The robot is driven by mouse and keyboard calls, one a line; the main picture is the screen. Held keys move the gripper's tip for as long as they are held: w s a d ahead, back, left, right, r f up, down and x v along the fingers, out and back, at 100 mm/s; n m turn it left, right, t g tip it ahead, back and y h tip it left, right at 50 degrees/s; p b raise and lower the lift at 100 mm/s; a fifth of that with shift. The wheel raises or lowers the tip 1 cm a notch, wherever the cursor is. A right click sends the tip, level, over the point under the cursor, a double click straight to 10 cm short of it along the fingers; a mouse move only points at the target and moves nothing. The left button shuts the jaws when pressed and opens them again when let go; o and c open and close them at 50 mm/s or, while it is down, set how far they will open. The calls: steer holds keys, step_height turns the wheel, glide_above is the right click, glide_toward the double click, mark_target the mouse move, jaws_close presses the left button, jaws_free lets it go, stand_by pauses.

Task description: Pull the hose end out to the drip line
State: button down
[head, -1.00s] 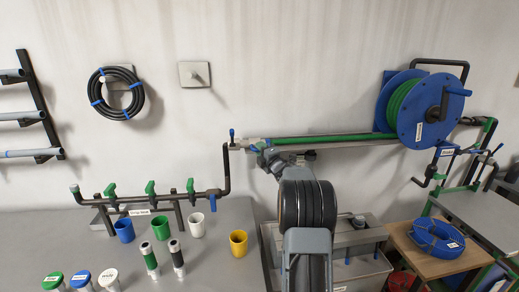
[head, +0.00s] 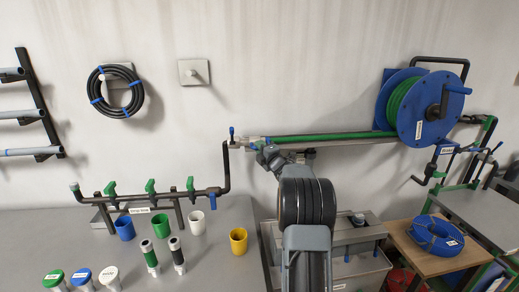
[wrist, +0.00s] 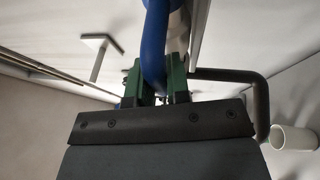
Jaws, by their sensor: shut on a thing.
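The green hose (head: 330,138) runs left from the blue reel (head: 439,105) along a grey rail to the manifold's upper pipe end. The hose end (head: 242,142) is at the rail's left end, close beside the upright black pipe (head: 226,170); whether they touch is unclear. My gripper (head: 262,155) is at the hose end, partly hidden by my arm. In the wrist view my gripper (wrist: 160,88) has its green fingers closed around a blue part (wrist: 154,45) of the hose end. The drip line (head: 150,199) is the black pipe with green valves on the left bench.
Blue, white and yellow cups (head: 239,241) stand on the bench below the manifold. Capped cylinders (head: 148,256) stand nearer. A grey basin (head: 345,265) lies beneath my arm. A coiled black hose (head: 116,92) hangs on the wall; a blue coil (head: 436,234) lies on a wooden table.

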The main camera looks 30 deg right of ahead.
steer(key=shift+w+a+f+b, duration=0.15)
steer(key=shift+a+b, duration=0.1)
steer(key=shift+b, duration=0.1)
steer(key=a+b, duration=0.1)
steer(key=w+a+b, duration=0.1)
steer(key=a+b, duration=0.1)
steer(key=shift+w+a, duration=0.25)
steer(key=shift+w, duration=0.05)
steer(key=c, duration=1.5)
jaws_free()
steer(key=shift+a, duration=0.1)
steer(key=shift+o, duration=0.6)
steer(key=shift+w+a, duration=0.2)
steer(key=shift+a, duration=0.15)
steer(key=s+f+b, duration=0.2)
steer(key=s+b, duration=0.1)
steer(key=s, duration=1)
steer(key=shift+s+a+b, duration=0.2)
steer(key=shift+s+b, duration=0.1)
steer(key=shift+b, duration=0.05)
